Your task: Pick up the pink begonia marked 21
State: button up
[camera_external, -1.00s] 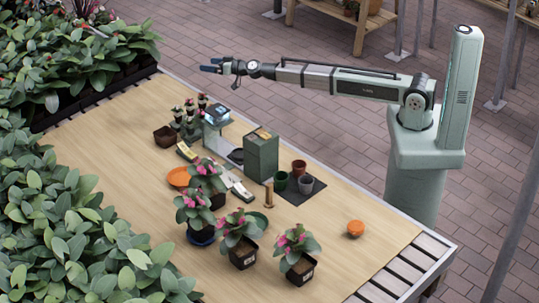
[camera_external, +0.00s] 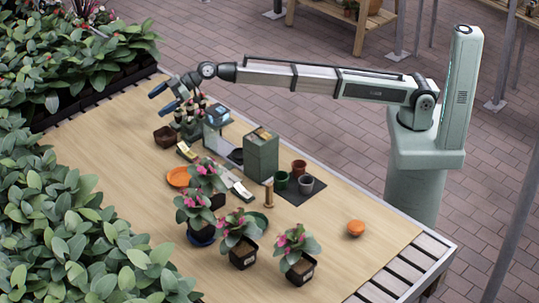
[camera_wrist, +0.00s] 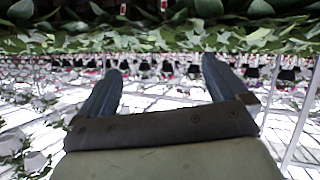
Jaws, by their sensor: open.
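Several pink-flowered begonias in dark pots stand on the wooden table in the external view. One is at the front right (camera_external: 297,254), one left of it (camera_external: 239,238), one on a blue saucer (camera_external: 197,215) and one behind that (camera_external: 207,177). Pale labels show on some pots, but I cannot read any number, so I cannot tell which is marked 21. My gripper (camera_external: 162,98) is open and empty, above the far left part of the table, well away from these plants. Its two blue fingers (camera_wrist: 155,90) show in the wrist view, with nothing between them.
Small flowering plants (camera_external: 189,122) and an empty brown pot (camera_external: 165,137) stand below my gripper. A green box (camera_external: 261,154), small pots (camera_external: 299,167) and a wooden post (camera_external: 269,194) occupy the middle. Dense foliage (camera_external: 60,215) lines the left.

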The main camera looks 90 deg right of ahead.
jog(key=s+a+f+n+g, duration=0.1)
jog(key=a+g, duration=0.1)
jog(key=a, duration=0.4)
jog(key=g+h, duration=0.6)
jog(key=g, duration=0.4)
send_over(212, 192)
notch_tip(212, 192, down, 14)
jog(key=f, duration=0.7)
jog(key=shift+s+d+f, duration=0.1)
jog(key=shift+s+f, duration=0.15)
jog(key=shift+f, duration=0.05)
jog(key=shift+w+f, duration=0.15)
jog(key=shift+f, duration=1.3)
jog(key=shift+w+f, duration=0.1)
jog(key=shift+f, duration=1.3)
jog(key=shift+c, duration=0.4)
jog(key=c, duration=0.8)
jog(key=shift+r, duration=0.1)
